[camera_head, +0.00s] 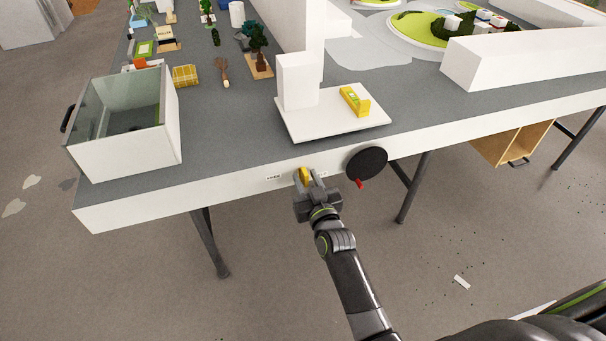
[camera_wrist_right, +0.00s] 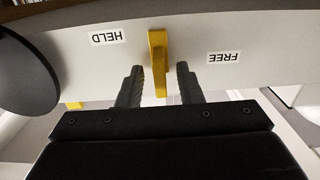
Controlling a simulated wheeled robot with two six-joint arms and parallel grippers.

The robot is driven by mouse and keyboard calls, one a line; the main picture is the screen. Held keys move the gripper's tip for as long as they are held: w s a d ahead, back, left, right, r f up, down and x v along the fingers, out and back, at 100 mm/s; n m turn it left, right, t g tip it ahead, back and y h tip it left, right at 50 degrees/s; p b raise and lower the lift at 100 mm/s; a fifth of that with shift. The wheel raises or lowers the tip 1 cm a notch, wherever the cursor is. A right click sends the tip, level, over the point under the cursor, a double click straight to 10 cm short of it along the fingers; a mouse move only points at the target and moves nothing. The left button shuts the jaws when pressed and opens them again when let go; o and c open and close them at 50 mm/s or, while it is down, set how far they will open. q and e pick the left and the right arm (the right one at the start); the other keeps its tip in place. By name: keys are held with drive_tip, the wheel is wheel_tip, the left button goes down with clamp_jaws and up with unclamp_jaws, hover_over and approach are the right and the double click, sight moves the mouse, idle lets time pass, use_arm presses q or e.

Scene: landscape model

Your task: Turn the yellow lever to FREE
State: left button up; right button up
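The yellow lever (camera_head: 304,175) is on the white front edge of the table. In the right wrist view the lever (camera_wrist_right: 157,62) stands upright, between the HELD label (camera_wrist_right: 106,37) and the FREE label (camera_wrist_right: 224,57), both upside down there. In the head view the FREE label (camera_head: 273,178) is left of the lever. My right gripper (camera_head: 310,179) is at the lever. Its two fingers are apart, one on each side of the lever, with a visible gap on both sides. My left gripper is not in view.
A black disc (camera_head: 366,162) with a red pointer (camera_head: 359,183) is on the same edge, right of the lever. Above are a white board (camera_head: 330,125) and a yellow block (camera_head: 355,101). A glass-sided white box (camera_head: 125,150) stands at the left corner.

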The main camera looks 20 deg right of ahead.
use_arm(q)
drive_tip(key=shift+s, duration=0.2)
use_arm(e)
drive_tip(key=shift+s+r, duration=0.1)
drive_tip(key=shift+s, duration=0.05)
drive_tip(key=shift+c, duration=0.2)
drive_tip(key=c, duration=0.5)
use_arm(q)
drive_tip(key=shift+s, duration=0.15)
